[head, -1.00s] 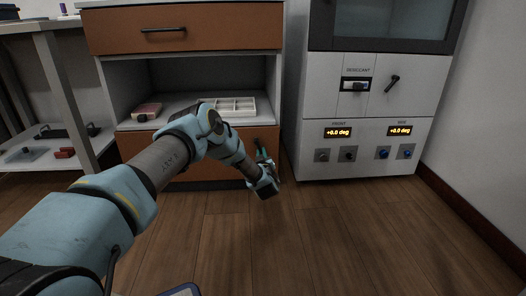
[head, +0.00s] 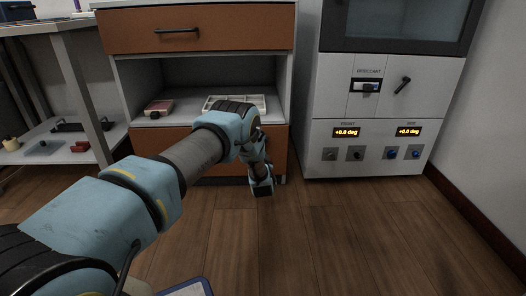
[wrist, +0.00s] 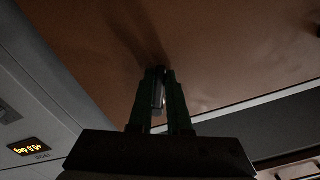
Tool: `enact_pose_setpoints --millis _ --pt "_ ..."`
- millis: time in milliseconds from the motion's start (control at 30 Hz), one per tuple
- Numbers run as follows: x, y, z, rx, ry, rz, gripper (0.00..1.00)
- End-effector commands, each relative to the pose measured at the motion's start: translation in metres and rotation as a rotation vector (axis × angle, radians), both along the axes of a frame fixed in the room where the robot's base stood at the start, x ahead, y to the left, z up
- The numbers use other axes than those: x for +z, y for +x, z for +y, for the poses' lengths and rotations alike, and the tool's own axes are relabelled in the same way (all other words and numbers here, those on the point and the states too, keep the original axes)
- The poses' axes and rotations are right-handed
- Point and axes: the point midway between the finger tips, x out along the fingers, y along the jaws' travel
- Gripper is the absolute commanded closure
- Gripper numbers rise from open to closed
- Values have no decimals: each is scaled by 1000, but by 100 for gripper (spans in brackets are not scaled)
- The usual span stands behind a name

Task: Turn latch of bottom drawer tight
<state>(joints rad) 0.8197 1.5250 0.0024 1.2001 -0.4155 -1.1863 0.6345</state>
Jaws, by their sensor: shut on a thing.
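The bottom drawer (head: 150,143) has an orange-brown front below the open shelf of the cabinet, and my arm covers part of it. In the wrist view its brown face (wrist: 85,45) fills most of the upper picture. My gripper (wrist: 158,76) is at this face with its two dark fingers close together, shut on the latch (wrist: 158,98), a small pale grey piece between them. In the head view the latch and fingertips are hidden behind my wrist. The latch's exact angle is hard to tell.
A white tray (head: 258,101) and a reddish box (head: 158,107) lie on the open shelf above. The upper drawer (head: 225,32) is closed. A white instrument cabinet (head: 325,100) with knobs and displays stands close on the right. The wooden floor in front is free.

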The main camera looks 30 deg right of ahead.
Motion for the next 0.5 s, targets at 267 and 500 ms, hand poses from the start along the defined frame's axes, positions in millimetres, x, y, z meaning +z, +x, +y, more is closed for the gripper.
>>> enact_pose_setpoints --millis 267,500 --pt "1 2 6 1 109 -46 100" --pt "2 2 7 1 140 -61 100"
